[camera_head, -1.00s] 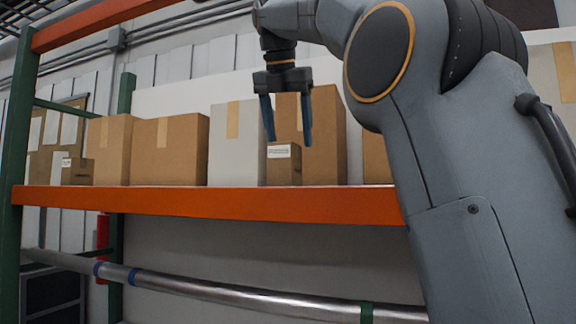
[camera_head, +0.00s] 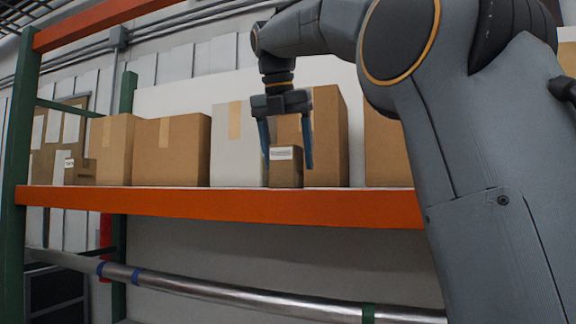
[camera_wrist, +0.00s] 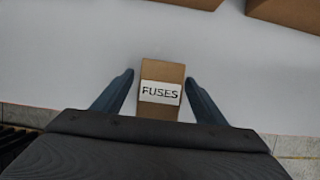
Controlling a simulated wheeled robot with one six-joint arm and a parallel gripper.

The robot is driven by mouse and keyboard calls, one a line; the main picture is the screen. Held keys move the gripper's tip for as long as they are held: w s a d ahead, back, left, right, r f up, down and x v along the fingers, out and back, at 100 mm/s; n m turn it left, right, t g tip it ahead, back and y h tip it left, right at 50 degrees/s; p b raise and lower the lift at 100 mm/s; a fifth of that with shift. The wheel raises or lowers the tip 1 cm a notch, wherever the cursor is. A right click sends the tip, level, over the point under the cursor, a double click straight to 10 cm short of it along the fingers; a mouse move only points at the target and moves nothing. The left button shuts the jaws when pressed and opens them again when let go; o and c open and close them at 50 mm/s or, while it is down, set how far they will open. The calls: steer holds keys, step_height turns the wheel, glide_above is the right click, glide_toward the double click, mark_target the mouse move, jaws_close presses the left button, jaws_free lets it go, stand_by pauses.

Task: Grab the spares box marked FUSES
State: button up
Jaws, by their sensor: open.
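The spares box marked FUSES (camera_wrist: 160,92) is a small brown carton with a white label, and the word reads clearly in the wrist view. In the head view the same small box (camera_head: 286,172) stands upright at the front of the shelf. My gripper (camera_head: 288,159) is open above the box, its two blue fingers pointing down, one on each side of it. In the wrist view the fingers (camera_wrist: 160,88) flank the box with small gaps showing. The box's lower part is hidden by my gripper body in the wrist view.
The orange-edged shelf (camera_head: 200,204) carries several larger cartons. A white carton (camera_head: 233,150) and a tall brown carton (camera_head: 328,140) stand close behind the box. Another small labelled box (camera_head: 80,171) sits at the far left. A metal pipe (camera_head: 230,296) runs below.

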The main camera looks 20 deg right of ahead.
steer(key=shift+x, duration=1.15)
steer(key=c, duration=1.2)
steer(key=shift+c, duration=0.2)
steer(key=shift+r, duration=0.15)
